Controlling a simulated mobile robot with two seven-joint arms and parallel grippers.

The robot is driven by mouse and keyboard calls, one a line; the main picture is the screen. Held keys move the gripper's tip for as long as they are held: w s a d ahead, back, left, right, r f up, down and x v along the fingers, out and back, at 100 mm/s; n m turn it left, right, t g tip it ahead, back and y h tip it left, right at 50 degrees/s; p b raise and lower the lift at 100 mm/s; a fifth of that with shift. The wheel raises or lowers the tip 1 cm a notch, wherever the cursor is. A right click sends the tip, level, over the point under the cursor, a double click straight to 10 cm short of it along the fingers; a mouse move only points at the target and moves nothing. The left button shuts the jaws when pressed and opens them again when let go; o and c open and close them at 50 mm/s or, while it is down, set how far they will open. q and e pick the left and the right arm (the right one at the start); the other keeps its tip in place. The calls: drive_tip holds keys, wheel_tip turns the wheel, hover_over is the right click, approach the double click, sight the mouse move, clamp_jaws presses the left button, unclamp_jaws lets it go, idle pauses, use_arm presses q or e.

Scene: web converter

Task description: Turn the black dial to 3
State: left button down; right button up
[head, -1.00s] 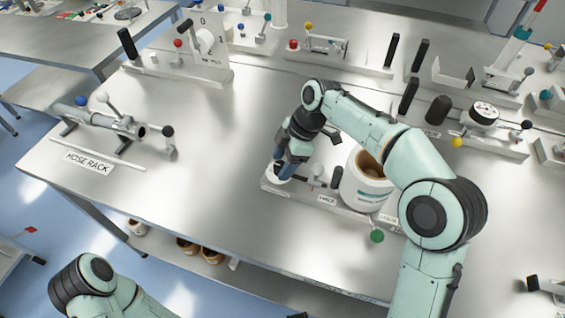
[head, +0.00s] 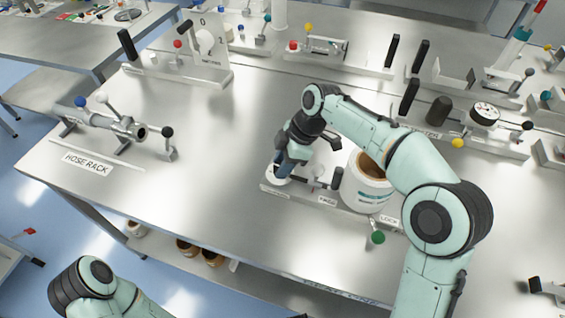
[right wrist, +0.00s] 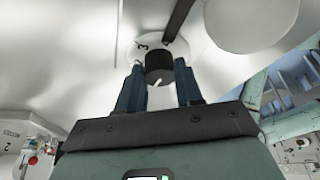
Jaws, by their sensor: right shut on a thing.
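The black dial (right wrist: 159,67) sits on a white round plate (right wrist: 140,46) that bears a printed 3. The 3 is just above and left of the dial in the right wrist view. A short white mark shows on the dial's near side. My right gripper (right wrist: 158,69) has a blue finger on either side of the dial and is shut on it. In the head view my right gripper (head: 283,169) is down at the left end of a grey base; it hides the dial there, but part of the white plate (head: 273,177) shows. My left gripper is out of view.
A white jar with a brown top (head: 368,190) stands right of my right gripper, with a black-tipped lever (head: 337,176) between them. A green knob (head: 377,237) is at the table's front. The hose rack (head: 115,125) is left; open table lies between.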

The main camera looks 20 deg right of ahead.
drive_tip(key=shift+s+m+t+b, duration=0.1)
drive_tip(key=shift+m+t+b, duration=0.4)
drive_tip(key=shift+m, duration=0.7)
drive_tip(key=m+t, duration=0.1)
drive_tip(key=m, duration=0.1)
drive_tip(key=shift+s+m+h+b, duration=0.1)
drive_tip(key=shift+m+h+b, duration=0.2)
drive_tip(key=m, duration=0.2)
drive_tip(key=m+t+h, duration=0.1)
drive_tip(key=m, duration=0.2)
drive_tip(key=shift+s+a+h, duration=0.1)
drive_tip(key=shift+a+h, duration=0.1)
drive_tip(key=shift+h, duration=0.1)
drive_tip(key=m+h, duration=0.1)
drive_tip(key=m, duration=0.3)
drive_tip(key=shift+a+t+b, duration=0.15)
drive_tip(key=shift+t+b, duration=0.2)
drive_tip(key=shift+t, duration=0.05)
drive_tip(key=m+h, duration=0.1)
drive_tip(key=m, duration=0.2)
drive_tip(key=shift+a+m+h+b, duration=0.1)
drive_tip(key=shift+m+h+b, duration=0.2)
drive_tip(key=shift+a+m+g+h, duration=0.15)
drive_tip(key=shift+m+h, duration=0.3)
drive_tip(key=shift+m, duration=0.8)
drive_tip(key=shift+d+m+g+h, duration=0.15)
drive_tip(key=shift+m+h, duration=0.3)
drive_tip(key=shift+m, duration=0.8)
drive_tip(key=shift+a, duration=0.1)
drive_tip(key=o, duration=1)
